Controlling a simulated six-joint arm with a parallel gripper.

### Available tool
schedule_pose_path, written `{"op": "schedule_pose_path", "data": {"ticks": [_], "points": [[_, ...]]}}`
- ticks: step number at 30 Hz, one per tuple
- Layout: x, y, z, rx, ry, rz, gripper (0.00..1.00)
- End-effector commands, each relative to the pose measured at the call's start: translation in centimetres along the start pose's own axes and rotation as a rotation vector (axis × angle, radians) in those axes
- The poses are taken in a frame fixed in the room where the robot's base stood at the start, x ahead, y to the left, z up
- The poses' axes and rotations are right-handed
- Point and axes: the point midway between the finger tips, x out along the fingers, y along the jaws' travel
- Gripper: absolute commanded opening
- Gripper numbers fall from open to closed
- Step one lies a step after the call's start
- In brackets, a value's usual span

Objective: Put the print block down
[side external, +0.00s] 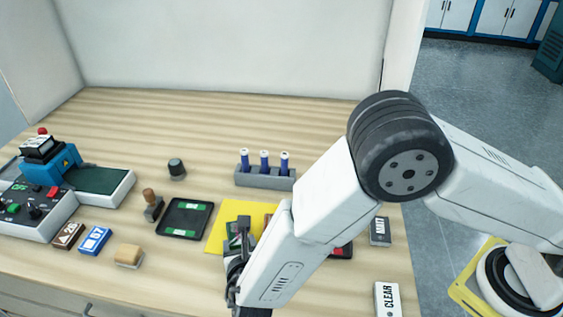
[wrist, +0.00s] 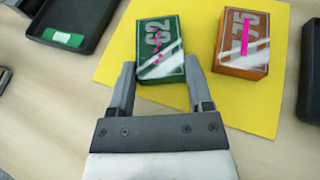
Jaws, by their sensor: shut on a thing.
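My gripper (wrist: 160,72) is shut on a green print block (wrist: 158,42), with one finger on each side of it. The block has a white "62"-like marking and pink marks on its glossy top. It is over the yellow mat (wrist: 270,118); I cannot tell whether it touches the mat. An orange-brown block (wrist: 242,40) marked "75" lies on the mat to its right, apart from it. In the side view my gripper (side external: 238,245) is low over the mat (side external: 216,236), and my arm hides much of the blocks.
A black tray (side external: 185,202) with green labels lies left of the mat. Another dark tray (side external: 341,253) is partly hidden on the right. A grey rack (side external: 265,180) with blue tubes stands behind. A wooden-handled stamp (side external: 152,205) and a blue machine (side external: 52,165) are on the left.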

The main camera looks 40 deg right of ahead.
Motion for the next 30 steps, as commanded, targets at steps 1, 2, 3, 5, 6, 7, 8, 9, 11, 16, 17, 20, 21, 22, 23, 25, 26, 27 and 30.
{"op": "schedule_pose_path", "data": {"ticks": [1, 2, 3, 5, 6, 7, 8, 9, 11, 16, 17, 20, 21, 22, 23, 25, 26, 27, 30], "points": [[0.0, 0.0, 0.0, 0.0, 0.0, 0.0, 0.0], [0.0, 0.0, 0.0, 0.0, 0.0, 0.0, 0.0], [0.0, 0.0, 0.0, 0.0, 0.0, 0.0, 0.0], [0.0, 0.0, 0.0, 0.0, 0.0, 0.0, 0.0], [0.0, 0.0, 0.1, 0.0, 0.0, 0.0, 0.0], [0.0, 0.0, 0.1, 0.0, 0.0, 0.0, 0.0], [-0.1, 0.0, 0.1, 0.0, 0.0, 0.0, 0.0], [-0.1, 0.0, 0.2, 0.0, 0.0, 0.0, 0.0], [-0.1, 0.0, 0.4, 0.0, 0.0, 0.0, 0.0], [-0.5, 0.1, 1.3, 0.003, -0.001, 0.001, 0.0], [-0.6, 0.1, 1.6, 0.003, -0.001, 0.001, 0.0], [-1.0, 0.0, 2.5, 0.002, -0.001, 0.0, 0.0], [-1.2, 0.0, 3.0, 0.003, -0.001, 0.0, 0.0], [-1.5, -0.1, 3.2, 0.003, 0.0, 0.001, 0.0], [-1.8, -0.4, 3.4, 0.001, 0.0, 0.001, 0.0], [-2.5, -0.9, 3.9, 0.001, 0.0, 0.001, 0.0], [-2.8, -1.1, 4.2, 0.001, -0.001, 0.002, 0.0], [-3.2, -1.4, 4.5, 0.001, 0.0, 0.002, 0.0], [-4.3, -2.2, 5.5, 0.002, 0.0, 0.002, 0.0]]}}
